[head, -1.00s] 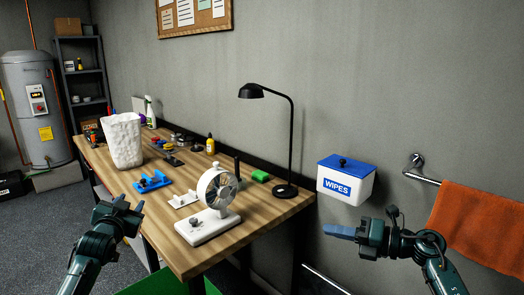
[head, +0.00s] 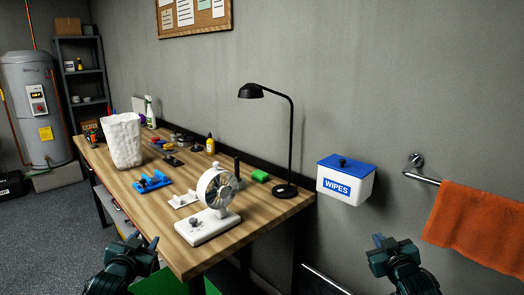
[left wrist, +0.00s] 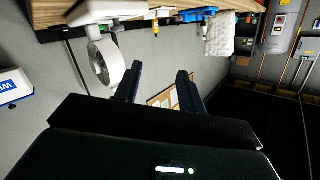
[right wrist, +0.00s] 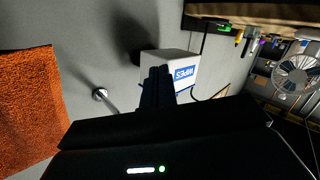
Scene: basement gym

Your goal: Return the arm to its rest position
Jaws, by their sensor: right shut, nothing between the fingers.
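My left gripper (head: 142,243) is low in the head view, in front of the workbench's near left edge. Its two fingers stand apart with nothing between them; they also show apart in the left wrist view (left wrist: 160,88). My right gripper (head: 385,241) is at the lower right of the head view, below the wipes box and apart from it. Its fingers are together and empty, and in the right wrist view (right wrist: 158,85) they overlap the wipes box behind them.
The wooden workbench (head: 245,228) holds a white fan (head: 216,188), a black lamp (head: 292,140), a white bag (head: 123,140) and small parts. A wipes box (head: 345,180) and an orange towel (head: 480,225) on a rail hang on the wall at right.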

